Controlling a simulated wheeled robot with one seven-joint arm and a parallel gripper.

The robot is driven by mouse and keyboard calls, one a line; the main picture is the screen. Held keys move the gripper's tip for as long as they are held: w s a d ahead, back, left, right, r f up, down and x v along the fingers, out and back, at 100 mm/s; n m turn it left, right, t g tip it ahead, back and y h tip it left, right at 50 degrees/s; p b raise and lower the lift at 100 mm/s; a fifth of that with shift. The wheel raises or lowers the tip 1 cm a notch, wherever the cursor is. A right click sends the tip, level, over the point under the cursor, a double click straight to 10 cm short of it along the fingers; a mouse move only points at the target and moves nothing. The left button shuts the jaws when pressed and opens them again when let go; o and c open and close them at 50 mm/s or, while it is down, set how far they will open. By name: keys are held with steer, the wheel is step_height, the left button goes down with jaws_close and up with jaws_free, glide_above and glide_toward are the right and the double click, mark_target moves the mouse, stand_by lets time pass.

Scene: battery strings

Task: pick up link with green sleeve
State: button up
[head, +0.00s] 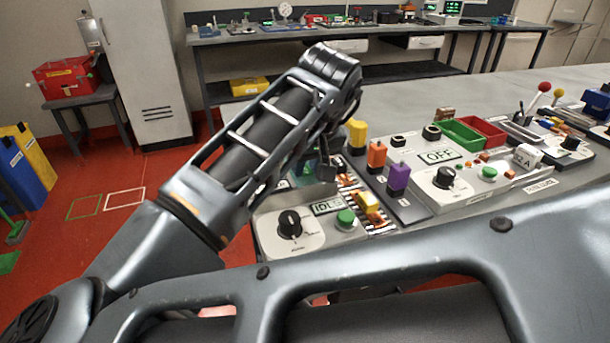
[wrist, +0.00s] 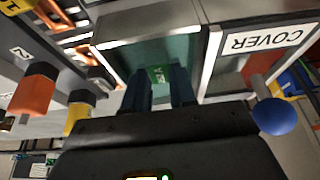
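In the wrist view, a small green piece with pale lettering (wrist: 159,74) shows between and beyond my fingertips, inside a teal-tinted, box-like recess (wrist: 145,52). It may be the green sleeve of the link; the rest of the link cannot be made out. My gripper (wrist: 160,88) points into this recess with its two dark fingers apart and nothing visibly clamped between them. In the head view, my gripper (head: 326,168) is small and dark above the bench, left of the orange handle, with a bit of green beside it. My arm hides much of that area.
Orange (head: 377,155), yellow (head: 357,136) and purple (head: 398,178) handles stand close to the right of my gripper. A control box reading IDLE (head: 290,228) is in front. In the wrist view, a COVER label (wrist: 262,42) and a blue knob (wrist: 273,115) lie right of my fingers.

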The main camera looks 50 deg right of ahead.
jaws_close()
